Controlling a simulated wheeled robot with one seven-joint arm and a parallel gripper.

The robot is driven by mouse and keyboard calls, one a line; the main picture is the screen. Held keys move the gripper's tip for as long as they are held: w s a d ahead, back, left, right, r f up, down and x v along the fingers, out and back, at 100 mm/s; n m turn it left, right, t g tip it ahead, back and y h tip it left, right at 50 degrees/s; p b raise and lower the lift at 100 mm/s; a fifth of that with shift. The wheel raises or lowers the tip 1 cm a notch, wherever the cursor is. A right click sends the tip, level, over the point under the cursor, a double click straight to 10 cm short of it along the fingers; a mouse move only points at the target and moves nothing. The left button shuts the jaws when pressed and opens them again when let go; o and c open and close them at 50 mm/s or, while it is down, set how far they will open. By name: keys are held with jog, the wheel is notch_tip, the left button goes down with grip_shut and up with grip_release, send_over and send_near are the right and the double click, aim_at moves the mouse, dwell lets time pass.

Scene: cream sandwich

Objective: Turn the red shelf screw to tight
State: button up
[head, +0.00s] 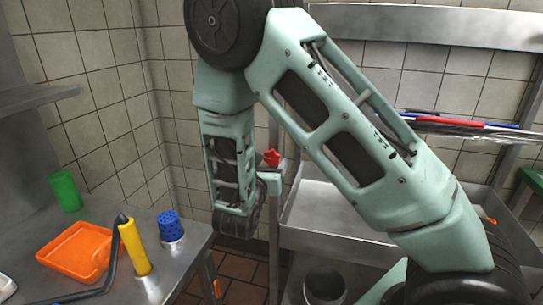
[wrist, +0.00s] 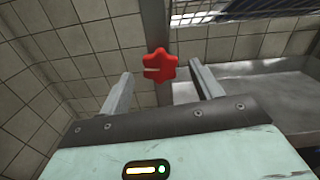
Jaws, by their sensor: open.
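The red shelf screw (wrist: 160,65) is a star-shaped knob on the metal shelf post. In the wrist view it sits beyond and between my two open fingers, with nothing held. The jaws of my gripper (wrist: 159,88) stand wide apart, one on each side of the knob, and do not visibly touch it. In the head view the screw (head: 271,158) shows just right of my forearm, at the front left corner of the shelf.
The metal shelf (head: 325,222) extends right of the post. At left, a steel counter (head: 185,262) carries an orange tray (head: 72,252), a green cup (head: 65,192), a yellow-handled tool (head: 134,248) and a blue perforated cylinder (head: 170,226). A tiled wall stands behind.

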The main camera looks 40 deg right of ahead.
aim_at(271, 159)
jog(key=shift+x, duration=1.8)
jog(key=c, duration=1)
jog(key=shift+o, duration=0.2)
jog(key=m+b, duration=0.2)
jog(key=shift+f+b, duration=0.3)
jog(key=shift+r+m+b, duration=0.1)
jog(key=shift+m+b, duration=0.8)
jog(key=shift+b, duration=0.05)
jog(key=shift+r+m, duration=0.2)
jog(key=shift+m, duration=0.3)
jog(key=o, duration=1)
jog(key=shift+c, duration=0.2)
